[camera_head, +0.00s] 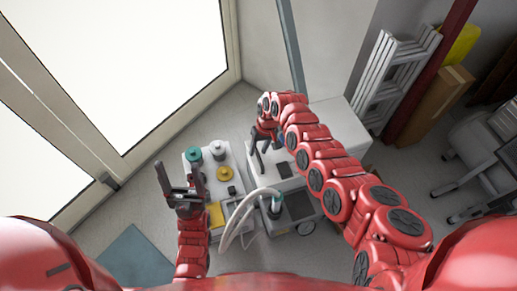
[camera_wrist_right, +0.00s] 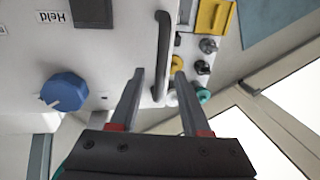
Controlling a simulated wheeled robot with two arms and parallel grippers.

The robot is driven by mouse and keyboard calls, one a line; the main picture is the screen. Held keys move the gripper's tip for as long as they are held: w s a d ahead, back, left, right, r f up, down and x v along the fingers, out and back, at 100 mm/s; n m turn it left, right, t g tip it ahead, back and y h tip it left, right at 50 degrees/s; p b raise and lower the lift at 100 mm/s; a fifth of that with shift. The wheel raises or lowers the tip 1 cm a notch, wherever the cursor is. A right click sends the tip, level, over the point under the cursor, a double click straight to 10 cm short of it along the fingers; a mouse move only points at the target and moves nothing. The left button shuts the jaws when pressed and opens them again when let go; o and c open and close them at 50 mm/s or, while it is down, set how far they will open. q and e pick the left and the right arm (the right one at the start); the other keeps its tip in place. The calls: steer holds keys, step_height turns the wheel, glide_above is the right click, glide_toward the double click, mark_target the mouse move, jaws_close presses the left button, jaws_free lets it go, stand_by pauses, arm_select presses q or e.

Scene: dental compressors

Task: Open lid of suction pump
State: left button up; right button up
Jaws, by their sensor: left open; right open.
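The suction pump, which I take to be the white unit (camera_head: 257,181), stands on the floor in the head view. Its white top (camera_wrist_right: 110,60) fills the upper left of the right wrist view, with a dark bar handle (camera_wrist_right: 162,40), a blue knob (camera_wrist_right: 65,92) and a label reading "Held". My right gripper (camera_head: 265,158) is open above it; in the wrist view the handle appears between its fingers (camera_wrist_right: 159,74), but I cannot tell whether they touch it. My left gripper (camera_head: 178,170) is open and empty, left of the pump and beside the neighbouring unit.
A neighbouring unit with a teal cap (camera_head: 193,155) and a yellow knob (camera_head: 225,173) stands left of the pump. Pale hoses (camera_head: 238,217) curve in front. A white cabinet (camera_head: 345,125) and a ladder (camera_head: 385,80) stand at right. A blue-grey mat (camera_head: 135,260) lies lower left.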

steer(key=shift+c, duration=0.2)
jaws_close()
stand_by(1.1)
